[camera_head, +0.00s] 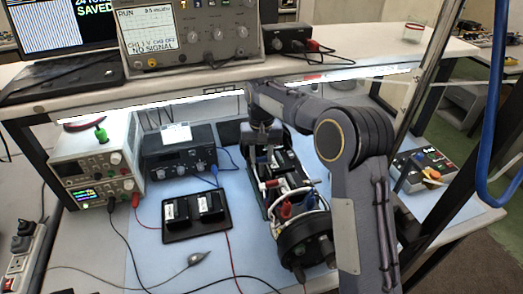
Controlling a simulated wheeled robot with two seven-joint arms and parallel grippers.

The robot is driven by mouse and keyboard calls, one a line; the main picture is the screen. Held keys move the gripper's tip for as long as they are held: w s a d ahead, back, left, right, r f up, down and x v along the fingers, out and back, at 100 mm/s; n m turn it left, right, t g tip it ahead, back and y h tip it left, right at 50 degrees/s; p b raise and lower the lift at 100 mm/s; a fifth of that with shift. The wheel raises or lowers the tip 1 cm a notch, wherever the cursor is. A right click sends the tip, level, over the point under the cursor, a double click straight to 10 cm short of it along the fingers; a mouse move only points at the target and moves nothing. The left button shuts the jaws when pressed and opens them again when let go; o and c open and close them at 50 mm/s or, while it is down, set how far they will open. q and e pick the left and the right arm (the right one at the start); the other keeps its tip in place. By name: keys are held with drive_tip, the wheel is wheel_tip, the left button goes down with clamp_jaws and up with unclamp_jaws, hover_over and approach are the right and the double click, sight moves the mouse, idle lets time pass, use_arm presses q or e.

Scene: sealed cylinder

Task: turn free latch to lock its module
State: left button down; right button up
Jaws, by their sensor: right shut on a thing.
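The opened cylinder (301,240) lies lengthwise on the blue mat, with its black round end toward me. Its long tray holds dark modules, wires and red, white and blue parts. My right arm reaches over the bench from the right, and my right gripper (262,147) points down into the far part of the tray. It is shut on a small part there, which appears to be the latch. The fingers hide most of it, so its angle cannot be told. My left gripper is not in view.
A black tray with two dark modules (196,214) lies left of the cylinder. A power supply (98,170) and a dark instrument (178,155) stand farther left. A shelf with an oscilloscope (190,35) overhangs the back. A grey box (422,170) sits right. Cables cross the mat (165,258).

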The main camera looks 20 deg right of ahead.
sight(261, 157)
drive_tip(key=shift+n, duration=1.1)
drive_tip(key=o, duration=1)
wheel_tip(261, 157, up, 8)
drive_tip(key=shift+f+b, duration=0.1)
drive_tip(key=shift+b, duration=0.2)
